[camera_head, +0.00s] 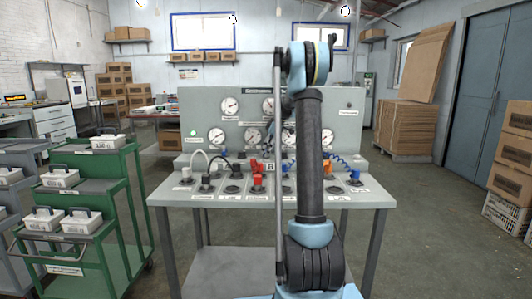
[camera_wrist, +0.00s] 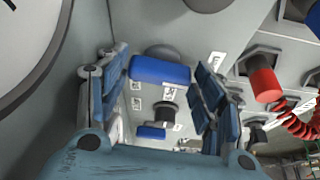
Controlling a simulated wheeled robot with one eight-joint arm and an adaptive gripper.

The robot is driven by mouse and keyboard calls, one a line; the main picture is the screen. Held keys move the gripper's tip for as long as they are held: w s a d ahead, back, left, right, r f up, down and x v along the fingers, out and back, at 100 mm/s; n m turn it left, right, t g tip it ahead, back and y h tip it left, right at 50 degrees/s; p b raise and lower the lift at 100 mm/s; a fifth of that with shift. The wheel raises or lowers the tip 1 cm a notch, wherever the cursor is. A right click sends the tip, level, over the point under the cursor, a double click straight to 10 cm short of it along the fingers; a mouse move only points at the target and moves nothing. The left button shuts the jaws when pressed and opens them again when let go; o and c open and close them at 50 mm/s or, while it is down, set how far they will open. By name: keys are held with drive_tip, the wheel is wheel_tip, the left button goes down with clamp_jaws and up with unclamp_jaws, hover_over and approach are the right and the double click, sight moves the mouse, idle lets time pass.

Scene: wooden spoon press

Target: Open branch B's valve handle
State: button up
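In the wrist view, a blue bar-shaped handle (camera_wrist: 160,70) on the grey panel shows between the two fingers of my gripper (camera_wrist: 163,78). The fingers are apart, one at each end of the bar, and I see no clear grip on it. I cannot tell whether either finger touches it. A second, smaller blue piece (camera_wrist: 152,132) shows lower between the fingers, beside a dark round knob. In the head view, my arm largely hides my gripper and the handles at the panel.
The grey gauge panel (camera_head: 190,98) stands at the back of a grey bench (camera_head: 165,199). Several plugs and sockets line the bench, including a red connector (camera_wrist: 264,84) with a coiled red hose, close right of my gripper.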

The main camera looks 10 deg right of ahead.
idle(0.3)
drive_tip(key=m, duration=0.2)
drive_tip(key=m+t, duration=0.1)
drive_tip(key=m, duration=0.1)
drive_tip(key=shift+t+h, duration=0.3)
drive_tip(key=shift+h, duration=0.1)
drive_tip(key=m+t, duration=0.1)
drive_tip(key=m, duration=0.3)
drive_tip(key=shift+s+a+h, duration=0.1)
drive_tip(key=shift+s+h, duration=0.05)
drive_tip(key=shift+h, duration=0.25)
drive_tip(key=m, duration=0.2)
drive_tip(key=m+h, duration=0.1)
drive_tip(key=m, duration=0.1)
drive_tip(key=shift+a+t+h, duration=0.15)
drive_tip(key=shift+t+h, duration=0.15)
drive_tip(key=m, duration=0.2)
drive_tip(key=m+h, duration=0.1)
drive_tip(key=m, duration=0.1)
drive_tip(key=shift+a+h, duration=0.1)
drive_tip(key=shift+h, duration=0.2)
drive_tip(key=s+d+v, duration=0.1)
drive_tip(key=v, duration=1.7)
drive_tip(key=s+f, duration=0.4)
drive_tip(key=s, duration=0.7)
drive_tip(key=s+f+g, duration=0.1)
drive_tip(key=s+f, duration=0.4)
drive_tip(key=s, duration=0.7)
drive_tip(key=shift+d+f, duration=0.25)
drive_tip(key=shift+d, duration=0.15)
